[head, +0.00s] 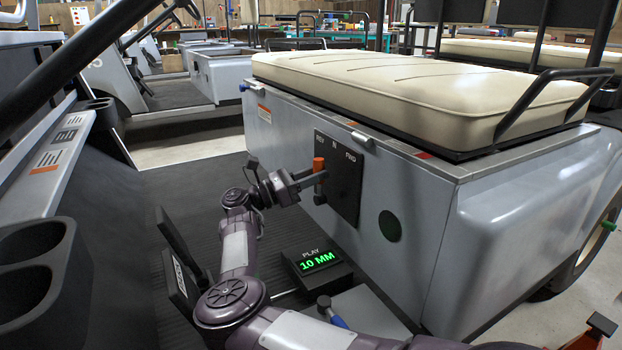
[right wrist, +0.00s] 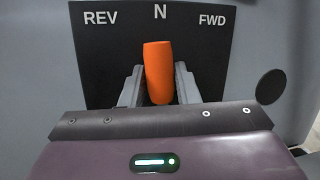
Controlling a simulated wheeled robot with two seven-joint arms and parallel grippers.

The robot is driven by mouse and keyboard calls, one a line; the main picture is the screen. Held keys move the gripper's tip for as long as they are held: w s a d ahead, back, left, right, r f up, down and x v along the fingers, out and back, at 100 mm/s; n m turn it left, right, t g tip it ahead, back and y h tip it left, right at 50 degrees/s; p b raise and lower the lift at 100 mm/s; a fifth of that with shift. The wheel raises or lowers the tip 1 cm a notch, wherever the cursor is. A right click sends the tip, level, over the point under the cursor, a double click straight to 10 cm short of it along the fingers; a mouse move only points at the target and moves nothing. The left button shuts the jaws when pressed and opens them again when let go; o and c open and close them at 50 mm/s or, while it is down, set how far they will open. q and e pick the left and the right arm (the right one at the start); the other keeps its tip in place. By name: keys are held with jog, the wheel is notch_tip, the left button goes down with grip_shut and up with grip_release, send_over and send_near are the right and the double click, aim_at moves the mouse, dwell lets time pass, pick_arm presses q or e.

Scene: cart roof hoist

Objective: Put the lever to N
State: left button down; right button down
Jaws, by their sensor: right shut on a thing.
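The lever has an orange knob (head: 319,164) and stands out from a black plate (head: 345,190) marked REV, N and FWD on the seat box. In the right wrist view the knob (right wrist: 158,72) lines up under the N on the plate (right wrist: 110,50). The head view is oblique, and there the knob looks nearer REV. My right gripper (head: 314,178) is shut on the lever, with one finger on each side of the knob in the right wrist view.
A cream seat cushion (head: 420,95) with a black rail lies on top of the grey seat box (head: 440,210). A small display (head: 318,262) reading "PLAY 10 MM" sits on the dark floor. Black pedals (head: 180,270) and cup holders (head: 35,260) are at left.

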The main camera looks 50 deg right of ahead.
jog(key=shift+s+a+m, duration=0.1)
jog(key=shift+s+m, duration=0.15)
jog(key=shift+m, duration=0.35)
jog(key=c, duration=1.1)
grip_release()
jog(key=p+v, duration=0.1)
jog(key=v, duration=0.6)
jog(key=shift+w+a+p, duration=0.2)
jog(key=shift+a+p, duration=0.15)
jog(key=shift+f, duration=0.1)
